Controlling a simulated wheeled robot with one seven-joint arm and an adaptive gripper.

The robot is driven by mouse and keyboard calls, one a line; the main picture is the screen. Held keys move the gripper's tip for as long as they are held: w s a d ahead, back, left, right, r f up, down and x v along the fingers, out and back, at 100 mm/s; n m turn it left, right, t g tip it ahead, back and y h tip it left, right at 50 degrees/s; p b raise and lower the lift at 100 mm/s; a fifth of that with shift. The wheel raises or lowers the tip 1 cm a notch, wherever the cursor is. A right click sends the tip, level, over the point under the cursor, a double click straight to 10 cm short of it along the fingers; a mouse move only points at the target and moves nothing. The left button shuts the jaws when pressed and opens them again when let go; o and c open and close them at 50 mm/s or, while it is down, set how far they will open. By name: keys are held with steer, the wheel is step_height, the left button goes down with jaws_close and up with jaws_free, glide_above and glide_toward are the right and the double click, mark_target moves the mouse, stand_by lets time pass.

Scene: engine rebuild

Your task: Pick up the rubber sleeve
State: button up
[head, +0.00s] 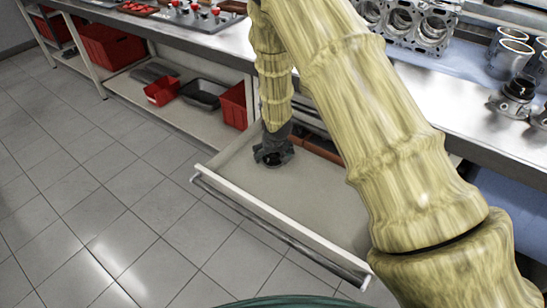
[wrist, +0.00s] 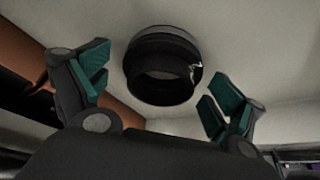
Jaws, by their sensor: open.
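The rubber sleeve, a short black ring-shaped tube (wrist: 160,50), stands on the pale floor of the pulled-out drawer (head: 315,194). In the wrist view it lies ahead of and between my two green-padded fingers, and neither finger visibly touches it. My gripper (wrist: 160,84) is open and empty. In the head view my gripper (head: 273,155) is low inside the drawer, pointing down. There I cannot separate the sleeve from the dark fingers.
Brown-orange bins (head: 322,148) sit at the drawer's back, close to the left finger in the wrist view. The drawer's white front wall (head: 278,224) and handle bar edge the near side. The workbench (head: 420,100) overhangs the back. Red bins (head: 162,91) stand on the lower shelf.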

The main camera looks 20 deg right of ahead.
steer(key=c, duration=1.1)
steer(key=shift+r, duration=0.1)
